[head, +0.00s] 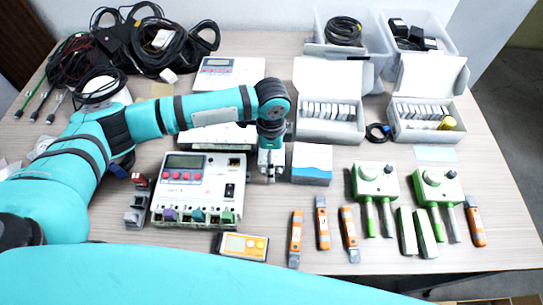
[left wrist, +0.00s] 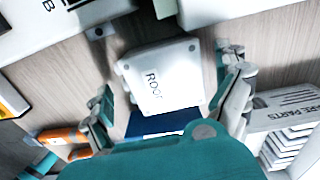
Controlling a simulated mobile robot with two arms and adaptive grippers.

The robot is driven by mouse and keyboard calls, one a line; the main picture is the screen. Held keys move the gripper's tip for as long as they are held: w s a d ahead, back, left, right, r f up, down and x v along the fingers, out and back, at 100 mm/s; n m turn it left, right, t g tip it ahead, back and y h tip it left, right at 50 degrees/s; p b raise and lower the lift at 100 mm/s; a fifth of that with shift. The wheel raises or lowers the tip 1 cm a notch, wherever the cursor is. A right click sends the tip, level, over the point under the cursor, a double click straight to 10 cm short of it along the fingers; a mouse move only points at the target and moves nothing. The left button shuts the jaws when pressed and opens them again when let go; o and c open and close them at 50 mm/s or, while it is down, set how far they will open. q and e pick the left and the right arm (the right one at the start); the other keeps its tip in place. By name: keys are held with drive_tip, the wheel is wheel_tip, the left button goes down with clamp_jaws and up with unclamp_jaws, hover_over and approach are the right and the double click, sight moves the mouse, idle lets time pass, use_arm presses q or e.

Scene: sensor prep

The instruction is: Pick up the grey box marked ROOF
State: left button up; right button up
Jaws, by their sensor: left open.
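The grey box marked ROOF (left wrist: 158,80) lies on the table in the left wrist view, its lettering facing the camera. My left gripper (left wrist: 170,92) is open, with one finger on each side of the box. Gaps show between the fingers and the box, and nothing is held. In the head view my left gripper (head: 270,170) points down between the white controller and a blue-and-white box, and it mostly hides the ROOF box there. My right gripper is not in view.
The white controller (head: 203,190) is close on the left, and the blue-and-white box (head: 312,165) is close on the right. An open spare parts box (head: 328,128) stands behind. Orange-grey testers (head: 322,225) and green-grey devices (head: 376,180) lie to the right. Bare tabletop shows at front right.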

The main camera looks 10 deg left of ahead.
use_arm(q)
drive_tip(key=shift+f, duration=0.25)
drive_tip(key=c, duration=1.2)
